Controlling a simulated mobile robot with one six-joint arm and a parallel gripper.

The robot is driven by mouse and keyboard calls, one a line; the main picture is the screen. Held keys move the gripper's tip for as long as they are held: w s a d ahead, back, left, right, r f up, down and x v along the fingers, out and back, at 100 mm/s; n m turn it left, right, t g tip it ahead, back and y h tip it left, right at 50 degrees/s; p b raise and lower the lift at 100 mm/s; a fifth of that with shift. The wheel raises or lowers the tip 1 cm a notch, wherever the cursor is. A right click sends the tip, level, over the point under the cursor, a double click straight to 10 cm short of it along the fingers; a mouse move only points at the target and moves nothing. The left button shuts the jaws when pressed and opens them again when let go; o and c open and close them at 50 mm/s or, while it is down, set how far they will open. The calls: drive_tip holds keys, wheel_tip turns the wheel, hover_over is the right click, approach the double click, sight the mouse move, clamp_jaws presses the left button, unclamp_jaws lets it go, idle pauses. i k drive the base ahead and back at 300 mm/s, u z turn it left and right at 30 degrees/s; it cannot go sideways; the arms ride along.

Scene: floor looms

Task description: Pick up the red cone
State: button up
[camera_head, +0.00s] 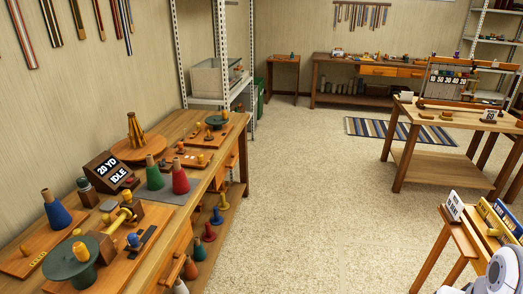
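A red cone (180,181) stands upright on a grey mat (178,196) on the long wooden bench at the left. A green cone (154,174) stands just left of it on the same mat. A smaller dark red cone-like piece (209,233) is on the shelf under the bench. My gripper is not in view; only a white and grey part, which looks like my arm, shows at the bottom right corner.
The wooden bench (205,192) also holds a blue cone (56,211), a sign reading "20 YD IDLE" (107,172) and winding devices. Several cones sit on its lower shelf. A table (440,128) stands right. The carpet (310,200) between is clear.

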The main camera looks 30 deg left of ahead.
sight(181, 185)
drive_tip(key=u, duration=0.35)
drive_tip(key=i, duration=1.5)
drive_tip(key=u, duration=1.45)
drive_tip(key=i, duration=1)
drive_tip(key=u, duration=0.95)
drive_tip(key=i, duration=0.55)
drive_tip(key=u, duration=0.2)
